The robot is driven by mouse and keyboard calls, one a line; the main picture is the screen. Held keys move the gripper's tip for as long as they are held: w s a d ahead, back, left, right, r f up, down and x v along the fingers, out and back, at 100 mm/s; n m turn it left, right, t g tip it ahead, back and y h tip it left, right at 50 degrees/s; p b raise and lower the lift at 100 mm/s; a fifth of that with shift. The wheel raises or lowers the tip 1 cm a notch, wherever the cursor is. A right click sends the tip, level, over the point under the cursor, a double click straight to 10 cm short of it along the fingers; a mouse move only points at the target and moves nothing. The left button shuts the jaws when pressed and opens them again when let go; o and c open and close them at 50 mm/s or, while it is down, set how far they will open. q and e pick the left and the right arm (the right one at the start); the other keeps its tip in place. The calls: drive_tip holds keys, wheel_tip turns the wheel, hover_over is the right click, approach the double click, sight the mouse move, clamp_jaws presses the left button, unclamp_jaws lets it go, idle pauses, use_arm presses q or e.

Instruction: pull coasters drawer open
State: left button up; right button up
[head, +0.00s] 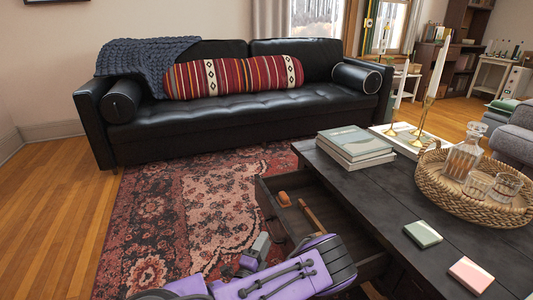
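The dark coffee table (362,192) has a drawer (266,206) standing open on its left side. Inside the drawer lie a small orange-brown item (284,199) and a long wooden item (311,216). My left gripper (255,253), with grey fingertips and a purple arm, is low beside the near end of the drawer front. I cannot tell whether it touches the drawer or its handle, or how far its fingers are apart. A green coaster (423,234) and a pink coaster (471,275) lie on the tabletop. My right gripper is not in view.
On the table stand stacked books (354,146), a tray with brass candlesticks (419,137) and a wicker tray (432,183) with a decanter and glasses. A black sofa (240,107) stands behind. The patterned rug (170,215) left of the drawer is clear.

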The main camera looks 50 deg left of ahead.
use_arm(q)
drive_tip(key=p+v, duration=0.1)
drive_tip(key=v, duration=0.6)
drive_tip(key=shift+s, duration=0.3)
drive_tip(key=shift+d, duration=0.15)
